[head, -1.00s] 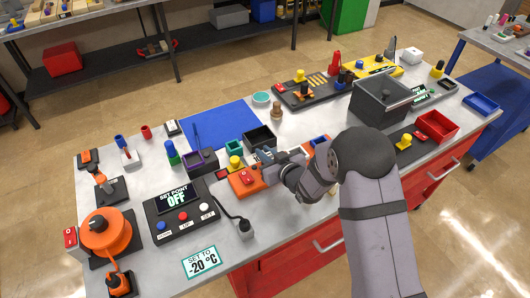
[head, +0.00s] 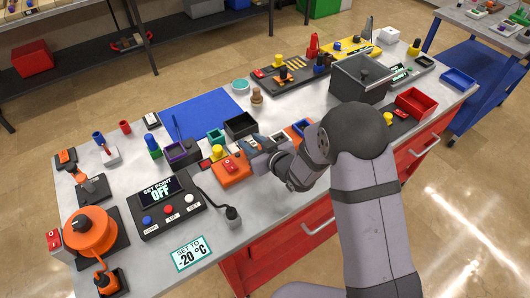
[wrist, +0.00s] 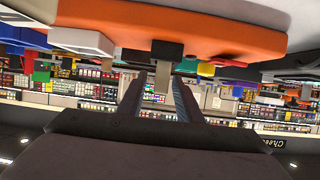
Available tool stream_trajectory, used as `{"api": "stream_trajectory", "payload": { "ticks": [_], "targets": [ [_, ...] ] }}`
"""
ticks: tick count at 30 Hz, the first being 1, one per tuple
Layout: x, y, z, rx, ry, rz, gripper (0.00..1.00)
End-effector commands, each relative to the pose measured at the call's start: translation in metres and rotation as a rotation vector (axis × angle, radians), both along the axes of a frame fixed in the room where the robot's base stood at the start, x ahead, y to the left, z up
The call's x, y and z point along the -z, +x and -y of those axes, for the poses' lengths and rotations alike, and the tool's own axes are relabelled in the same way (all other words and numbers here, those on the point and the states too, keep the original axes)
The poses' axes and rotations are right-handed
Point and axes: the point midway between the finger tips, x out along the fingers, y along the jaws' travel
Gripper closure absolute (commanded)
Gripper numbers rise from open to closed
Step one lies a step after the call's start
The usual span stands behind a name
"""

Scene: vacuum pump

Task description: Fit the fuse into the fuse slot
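My gripper (head: 258,148) is at the right end of an orange box (head: 234,174) with a red switch on top, near the table's front edge. In the wrist view my gripper's two fingers (wrist: 157,85) stand apart, and I see nothing clearly held between them. The orange box (wrist: 200,35) fills the top of that view, close to the fingertips. A dark block (wrist: 167,50) juts from it just beyond the gap between the fingers. I cannot tell whether that block is the fuse. The fuse and its slot cannot be made out in the head view.
A yellow knob (head: 217,151) and a black open box (head: 240,125) stand just behind the orange box. A set-point panel (head: 165,206) with a cable and plug (head: 233,213) lies to the left. The blue mat (head: 200,105) is bare over much of its area.

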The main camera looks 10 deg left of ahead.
Motion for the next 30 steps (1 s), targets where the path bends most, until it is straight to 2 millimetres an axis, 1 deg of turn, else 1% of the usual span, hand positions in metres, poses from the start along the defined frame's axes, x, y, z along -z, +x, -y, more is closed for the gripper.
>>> {"api": "stream_trajectory", "payload": {
  "ticks": [6, 15, 22, 30],
  "targets": [
    [-0.013, -0.024, 0.025, 0.002, 0.001, 0.002, 0.68],
    [-0.03, -0.05, 0.051, 0.0, 0.0, 0.003, 0.68],
    [-0.035, -0.06, 0.059, 0.0, -0.001, 0.001, 0.68],
    [-0.035, -0.061, 0.06, -0.001, 0.0, 0.0, 0.68]
  ]
}}
